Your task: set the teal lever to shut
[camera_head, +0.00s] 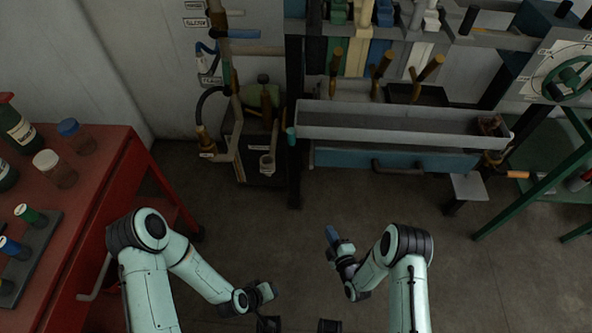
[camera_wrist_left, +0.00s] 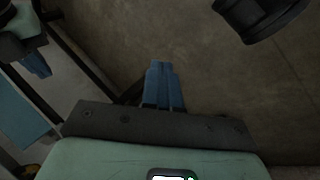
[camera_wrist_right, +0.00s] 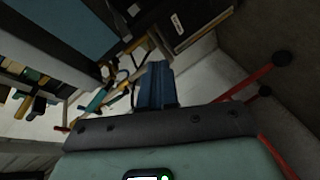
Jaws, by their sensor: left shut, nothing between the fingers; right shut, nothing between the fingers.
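A red bench (camera_head: 103,190) with bottles and jars stands at the left. A grey trough (camera_head: 400,125) with a blue drawer front (camera_head: 345,157) is ahead. Several wooden-handled levers rise behind it. A green stand (camera_head: 540,188) and handwheel are at the right. The middle floor is clear.

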